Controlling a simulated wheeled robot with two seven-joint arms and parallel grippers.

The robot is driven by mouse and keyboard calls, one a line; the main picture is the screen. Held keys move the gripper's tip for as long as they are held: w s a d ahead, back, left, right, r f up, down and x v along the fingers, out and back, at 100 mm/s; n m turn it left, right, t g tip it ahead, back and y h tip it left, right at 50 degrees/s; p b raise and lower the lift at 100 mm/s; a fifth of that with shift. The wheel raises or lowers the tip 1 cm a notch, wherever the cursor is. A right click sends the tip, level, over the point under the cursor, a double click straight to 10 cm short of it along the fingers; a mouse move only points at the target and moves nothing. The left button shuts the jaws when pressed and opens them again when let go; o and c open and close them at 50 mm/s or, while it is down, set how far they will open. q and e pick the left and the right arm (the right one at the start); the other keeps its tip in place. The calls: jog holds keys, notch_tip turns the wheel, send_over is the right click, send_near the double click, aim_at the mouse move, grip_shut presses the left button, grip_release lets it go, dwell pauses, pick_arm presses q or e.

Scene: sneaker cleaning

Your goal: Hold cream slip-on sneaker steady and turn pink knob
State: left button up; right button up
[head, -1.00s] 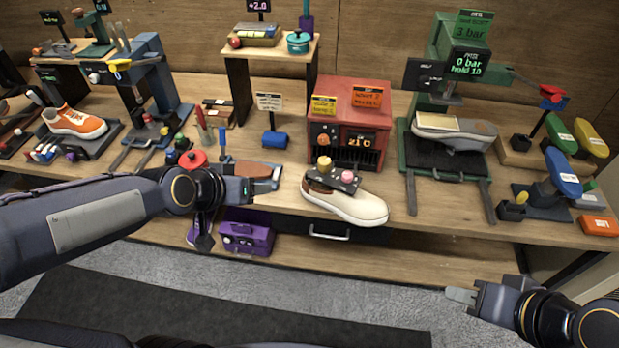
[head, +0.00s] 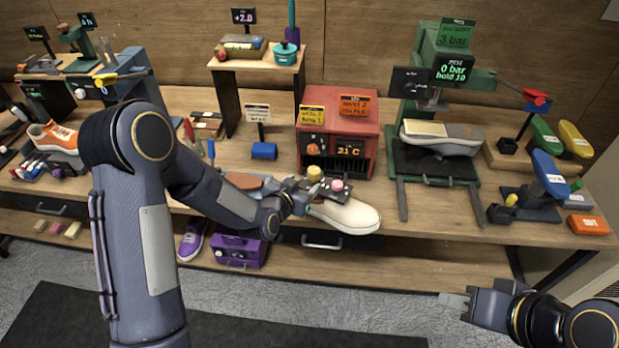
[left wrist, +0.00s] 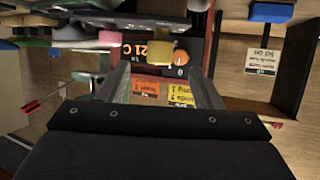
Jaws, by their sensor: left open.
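The cream slip-on sneaker (head: 347,215) lies on the bench in front of a red heater box, toe to the right. The left gripper and forearm hide its heel end. The pink knob (head: 337,186) and a yellow knob (head: 314,173) stand on a dark panel (head: 322,194) above the shoe. The left wrist view also shows the pink knob (left wrist: 109,38). My left gripper (head: 299,199) is at the left end of the panel; its fingers (left wrist: 160,78) are open with nothing seen between them. My right gripper (head: 455,303) hangs in front of the bench, away from the shoe; its opening is unclear.
The red box (head: 340,112) reads 21 C behind the shoe. A green press (head: 440,85) with a grey shoe (head: 462,142) stands to the right. A purple case (head: 240,249) sits on the lower shelf.

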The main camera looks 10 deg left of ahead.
aim_at(317, 172)
pick_arm(q)
jog(key=x, duration=1)
jog(key=shift+w+d+f, duration=0.1)
jog(key=shift+w, duration=0.1)
